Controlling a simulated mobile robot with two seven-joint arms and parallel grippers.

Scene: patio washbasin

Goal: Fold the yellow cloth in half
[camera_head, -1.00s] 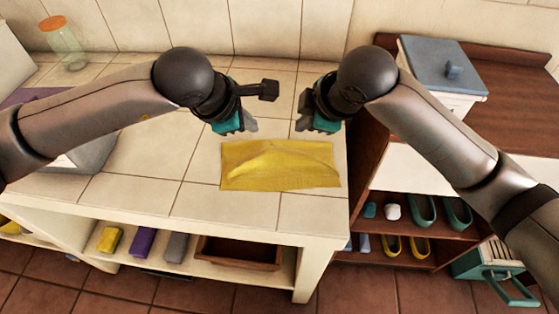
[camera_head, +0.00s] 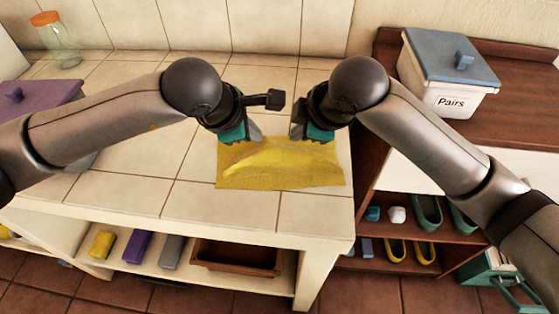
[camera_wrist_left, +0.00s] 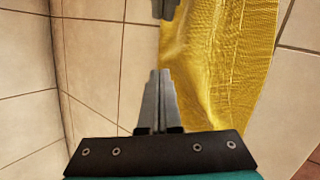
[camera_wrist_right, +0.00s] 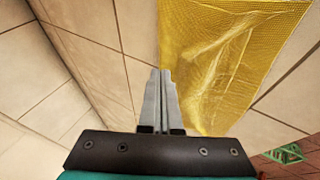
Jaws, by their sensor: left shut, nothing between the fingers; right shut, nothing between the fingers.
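The yellow cloth (camera_head: 280,175) lies on the white tiled counter near its front right corner. It is roughly rectangular, with a raised, wrinkled ridge across it. My left gripper (camera_head: 254,138) is shut and empty at the cloth's back left edge. In the left wrist view its fingertips (camera_wrist_left: 160,75) are beside the cloth's edge (camera_wrist_left: 215,70). My right gripper (camera_head: 298,133) is shut and empty at the back right edge. In the right wrist view its fingertips (camera_wrist_right: 161,75) are beside the cloth (camera_wrist_right: 230,65). I cannot tell whether either gripper touches the cloth.
A glass jar with an orange lid (camera_head: 60,40) stands at the back left. A purple-lidded container (camera_head: 40,92) is at the left. A white box marked "Pairs" (camera_head: 450,85) sits on the brown cabinet at right. Tiles (camera_head: 130,185) left of the cloth are clear.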

